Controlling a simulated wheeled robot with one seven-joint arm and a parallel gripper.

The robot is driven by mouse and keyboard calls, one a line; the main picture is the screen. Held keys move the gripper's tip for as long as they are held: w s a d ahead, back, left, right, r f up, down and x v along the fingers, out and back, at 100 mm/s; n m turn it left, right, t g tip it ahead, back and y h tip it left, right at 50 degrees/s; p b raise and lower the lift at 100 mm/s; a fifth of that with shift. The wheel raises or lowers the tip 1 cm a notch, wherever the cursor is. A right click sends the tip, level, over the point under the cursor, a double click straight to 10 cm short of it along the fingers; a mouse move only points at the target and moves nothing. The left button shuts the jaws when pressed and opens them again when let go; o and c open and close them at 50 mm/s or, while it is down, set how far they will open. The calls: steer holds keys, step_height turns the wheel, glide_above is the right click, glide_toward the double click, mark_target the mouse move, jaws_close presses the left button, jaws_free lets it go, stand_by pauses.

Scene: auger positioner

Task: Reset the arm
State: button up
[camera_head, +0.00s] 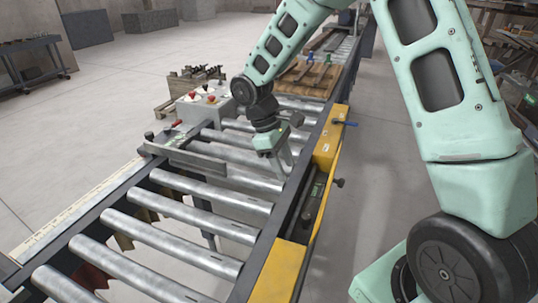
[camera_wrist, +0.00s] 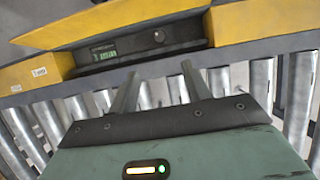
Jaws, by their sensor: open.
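My arm is mint green with dark joints and reaches in from the right side of the head view. My gripper (camera_head: 283,163) hangs over the roller conveyor (camera_head: 185,232), close to its yellow-edged right side. In the wrist view my gripper (camera_wrist: 158,90) shows two grey fingers set apart, with nothing between them. Beyond the fingers are the conveyor's metal rollers (camera_wrist: 235,85) and the dark rail. I cannot tell whether the fingers touch a roller.
A yellow housing (camera_head: 327,150) with a dark panel and small display (camera_wrist: 130,45) runs along the conveyor's right side. A grey control box (camera_head: 205,103) with red knobs stands at the left side. Wooden boards (camera_head: 308,76) lie farther along.

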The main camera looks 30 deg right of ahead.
steer(key=s+a+r+t+y+b, duration=0.1)
steer(key=s+a+b, duration=0.1)
steer(key=s+a, duration=0.7)
steer(key=s+a+r+t+y+b, duration=0.1)
steer(key=s+a+t+y+b, duration=0.1)
steer(key=s+a, duration=0.7)
steer(key=s+b, duration=0.1)
steer(key=s, duration=0.4)
steer(key=shift+a+r, duration=0.15)
steer(key=shift+a, duration=0.05)
steer(key=shift+d, duration=0.1)
